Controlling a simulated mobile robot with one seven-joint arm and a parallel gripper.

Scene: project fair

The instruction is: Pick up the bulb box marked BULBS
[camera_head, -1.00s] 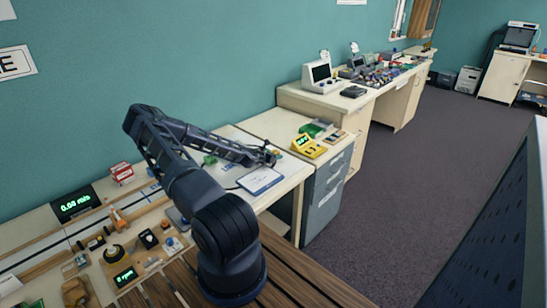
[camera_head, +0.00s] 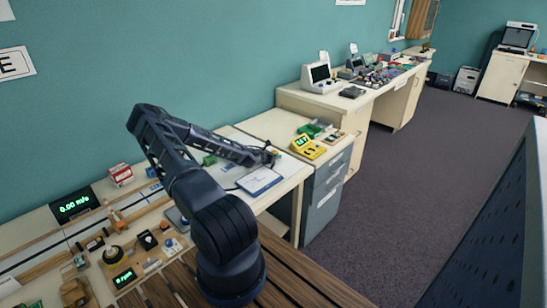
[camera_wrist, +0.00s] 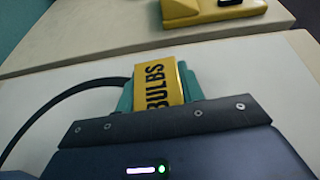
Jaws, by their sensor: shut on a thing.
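The bulb box (camera_wrist: 158,84) is yellow with black BULBS lettering and shows in the wrist view, between the teal fingers of my gripper (camera_wrist: 157,92). The fingers are shut on its two sides. The lettering runs up the face, sideways to the picture. In the head view my gripper (camera_head: 273,156) is at the far end of the white bench, and only a small yellow patch of the box shows there. The box's lower part is hidden behind the gripper body in the wrist view. I cannot tell whether it touches the bench top.
A yellow meter (camera_head: 308,147) and a green item (camera_head: 313,129) stand on the neighbouring cabinet (camera_head: 326,190). A red and white box (camera_head: 121,174) and a display (camera_head: 75,204) are at the left.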

